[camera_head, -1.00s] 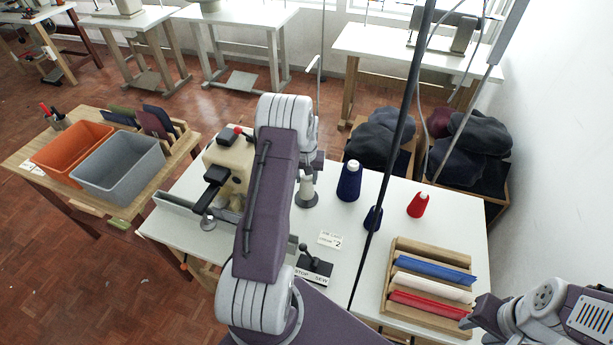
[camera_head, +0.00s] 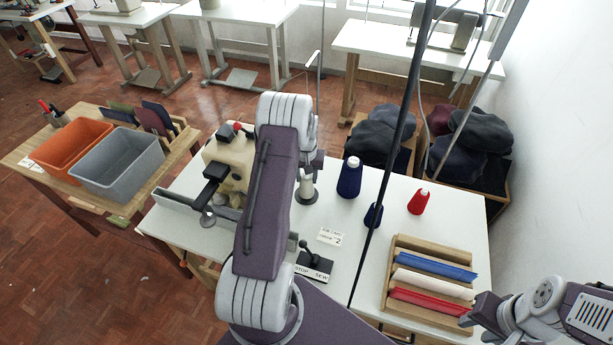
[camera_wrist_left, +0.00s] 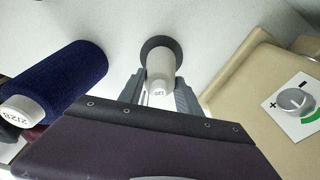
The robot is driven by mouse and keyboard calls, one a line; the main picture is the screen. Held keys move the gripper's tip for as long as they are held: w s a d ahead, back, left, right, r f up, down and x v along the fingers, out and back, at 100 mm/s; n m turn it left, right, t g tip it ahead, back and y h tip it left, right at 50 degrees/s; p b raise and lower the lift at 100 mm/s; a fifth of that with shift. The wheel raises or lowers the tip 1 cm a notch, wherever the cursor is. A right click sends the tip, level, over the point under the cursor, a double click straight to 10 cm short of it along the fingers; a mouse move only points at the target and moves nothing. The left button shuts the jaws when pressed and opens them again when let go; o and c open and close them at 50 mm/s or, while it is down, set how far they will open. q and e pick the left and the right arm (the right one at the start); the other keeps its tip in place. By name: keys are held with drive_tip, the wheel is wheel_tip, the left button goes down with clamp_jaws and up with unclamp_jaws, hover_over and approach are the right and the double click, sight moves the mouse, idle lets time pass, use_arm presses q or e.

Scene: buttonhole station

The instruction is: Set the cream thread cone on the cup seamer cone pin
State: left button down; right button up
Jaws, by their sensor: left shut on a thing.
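The cream thread cone (camera_head: 306,184) is upright over a round dark grey base (camera_head: 307,198) on the white table, beside the beige machine. In the left wrist view the cone (camera_wrist_left: 160,72) lines up with the dark disc (camera_wrist_left: 160,47). My left gripper (camera_head: 311,163) is shut on the cone from above, its fingers (camera_wrist_left: 160,92) on either side of it. The pin itself is hidden, and I cannot tell whether the cone rests fully on the base. My right gripper (camera_head: 478,311) is at the lower right, away from the cone; its finger gap is unclear.
A large navy cone (camera_head: 349,178), a smaller navy cone (camera_head: 373,215) and a red cone (camera_head: 418,202) stand to the right. The beige machine (camera_head: 232,160) is close on the left. A wooden rack (camera_head: 432,251) of colored rolls and a switch box (camera_head: 313,266) are nearer me.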

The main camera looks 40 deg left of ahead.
use_arm(q)
drive_tip(key=shift+f, duration=0.1)
drive_tip(key=c, duration=0.7)
unclamp_jaws()
drive_tip(key=shift+c, duration=0.2)
drive_tip(key=r, duration=0.6)
drive_tip(key=s+r, duration=0.1)
drive_tip(key=r, duration=0.2)
drive_tip(key=shift+d, duration=0.25)
